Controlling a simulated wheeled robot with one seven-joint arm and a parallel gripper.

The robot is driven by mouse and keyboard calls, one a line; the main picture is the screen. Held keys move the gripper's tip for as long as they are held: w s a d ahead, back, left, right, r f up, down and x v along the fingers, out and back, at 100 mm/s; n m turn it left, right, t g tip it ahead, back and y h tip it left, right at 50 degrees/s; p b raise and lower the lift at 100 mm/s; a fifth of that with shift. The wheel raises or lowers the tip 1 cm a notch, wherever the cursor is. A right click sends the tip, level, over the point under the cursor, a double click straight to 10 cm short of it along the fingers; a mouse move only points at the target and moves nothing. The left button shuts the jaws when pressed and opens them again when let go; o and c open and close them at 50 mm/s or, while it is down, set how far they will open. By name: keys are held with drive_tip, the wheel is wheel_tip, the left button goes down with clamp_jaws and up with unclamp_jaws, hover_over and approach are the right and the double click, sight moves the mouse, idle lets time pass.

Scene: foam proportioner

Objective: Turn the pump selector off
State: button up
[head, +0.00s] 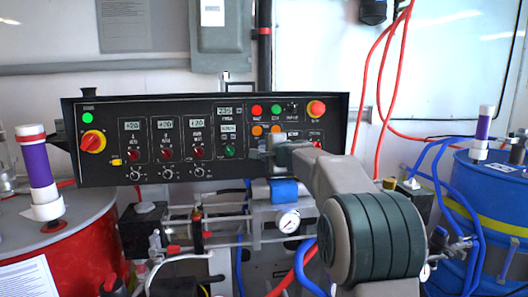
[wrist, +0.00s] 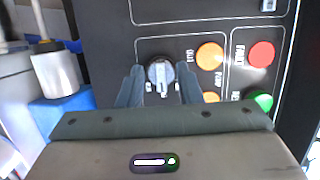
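The pump selector (wrist: 160,72) is a small round dark knob with a lighter grey bar, on the black control panel (head: 105,165). In the wrist view it sits between the two fingertips of my gripper (wrist: 159,86), one finger on each side, with a narrow gap seeming to show on both sides. I cannot tell if either finger touches it. In the head view my gripper (head: 268,152) is at the lower right part of the panel, below the orange buttons, and my gripper and arm hide the knob there.
Orange buttons (wrist: 210,55), a red button (wrist: 262,54) and a green button (wrist: 263,101) are close beside the gripper. A red emergency knob (head: 316,108) is at the panel's upper right. Pipes, a gauge (head: 288,221) and hoses lie below; a red drum (head: 75,245) and blue drum (head: 495,200) flank the panel.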

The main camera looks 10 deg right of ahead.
drive_tip(key=b+v, duration=0.2)
drive_tip(key=v, duration=1.2)
